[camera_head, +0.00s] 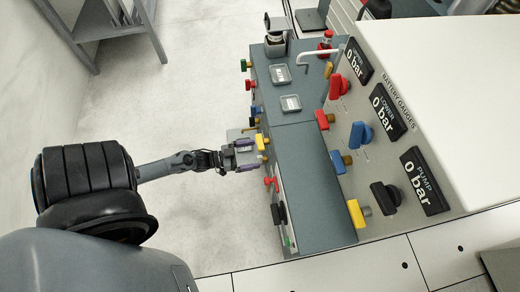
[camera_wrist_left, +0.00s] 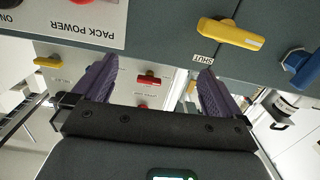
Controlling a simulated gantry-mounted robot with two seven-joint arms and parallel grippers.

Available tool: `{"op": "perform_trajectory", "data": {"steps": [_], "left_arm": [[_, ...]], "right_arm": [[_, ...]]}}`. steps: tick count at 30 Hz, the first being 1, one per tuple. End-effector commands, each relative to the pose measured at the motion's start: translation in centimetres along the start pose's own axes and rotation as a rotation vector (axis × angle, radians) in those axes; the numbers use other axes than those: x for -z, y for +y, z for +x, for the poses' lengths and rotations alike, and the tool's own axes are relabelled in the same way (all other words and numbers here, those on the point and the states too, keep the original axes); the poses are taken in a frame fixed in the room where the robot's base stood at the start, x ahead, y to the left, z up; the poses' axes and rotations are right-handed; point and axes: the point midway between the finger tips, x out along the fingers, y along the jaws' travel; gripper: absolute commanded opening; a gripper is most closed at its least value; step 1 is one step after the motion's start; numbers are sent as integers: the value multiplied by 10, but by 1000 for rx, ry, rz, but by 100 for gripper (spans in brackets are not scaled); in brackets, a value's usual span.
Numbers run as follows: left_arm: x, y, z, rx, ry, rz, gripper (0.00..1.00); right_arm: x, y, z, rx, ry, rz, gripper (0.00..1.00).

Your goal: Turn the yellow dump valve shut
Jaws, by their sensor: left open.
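A yellow valve handle (camera_head: 262,143) is on the near-left side of the grey bench. In the left wrist view, the yellow handle (camera_wrist_left: 230,34) lies roughly level, with an upside-down SHUT label below it. No dump label is readable. My left gripper (camera_head: 250,156) is open, with its purple fingers beside the bench face close to the handle. In the left wrist view, the handle is above the right finger and outside the gap between the fingers (camera_wrist_left: 155,72). I cannot tell whether they touch. My right gripper is not in view.
A blue handle (camera_wrist_left: 300,68) neighbours the yellow one, and a PACK POWER panel (camera_wrist_left: 85,25) lies on the other side. Another yellow handle (camera_head: 357,213) is on the gauge panel (camera_head: 400,150). Open floor (camera_head: 190,90) lies left of the bench.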

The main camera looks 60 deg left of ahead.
Motion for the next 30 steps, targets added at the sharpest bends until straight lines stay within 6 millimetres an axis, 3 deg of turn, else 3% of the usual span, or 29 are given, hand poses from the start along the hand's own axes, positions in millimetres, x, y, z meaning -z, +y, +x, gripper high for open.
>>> {"op": "perform_trajectory", "data": {"steps": [1, 3, 7, 12, 17, 30], "left_arm": [[-28, -21, -13, -4, 14, 10, 100], [-38, -41, -27, -8, 33, 20, 100], [-48, -65, -44, -11, 50, 35, 100], [-51, -79, -49, -10, 60, 44, 100], [-50, -80, -34, -11, 61, 45, 100], [-47, -78, 34, -11, 61, 45, 100]], "right_arm": [[-9, -1, 27, 0, -2, 1, 43], [-13, -2, 40, 1, -3, 1, 43], [-18, -4, 54, 4, -3, 4, 43], [-20, -5, 61, 7, -1, 7, 43], [-21, -5, 64, 8, 1, 8, 43], [-28, -6, 87, 7, 0, 7, 43]]}}
